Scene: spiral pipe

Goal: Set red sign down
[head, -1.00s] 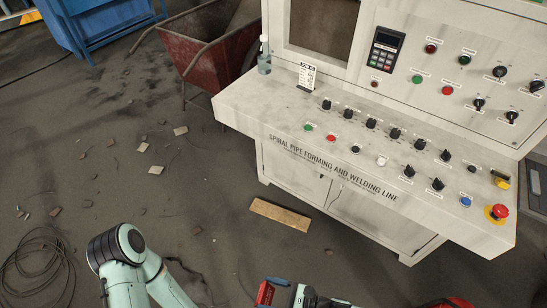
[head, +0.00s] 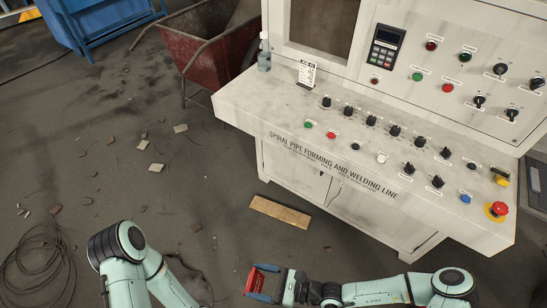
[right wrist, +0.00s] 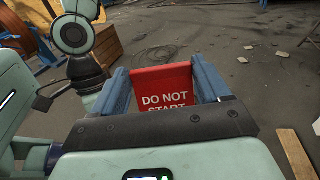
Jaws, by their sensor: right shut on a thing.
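The red sign (head: 256,283) is held between the blue fingers of my right gripper (head: 266,284), low in the middle of the head view, in front of the control console. In the right wrist view the sign (right wrist: 163,88) shows white "DO NOT START" lettering between the two blue fingers (right wrist: 165,90); its lower part is hidden by the gripper body. The sign is above the floor and apart from the console. My left arm shows at the lower left of the head view, but its gripper is out of view.
The console (head: 240,102) has a sloping light desk with knobs, buttons and a red emergency stop (head: 498,209). A wooden board (head: 280,211), debris and cables (head: 38,262) lie on the floor. A red cart (head: 205,50) stands behind.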

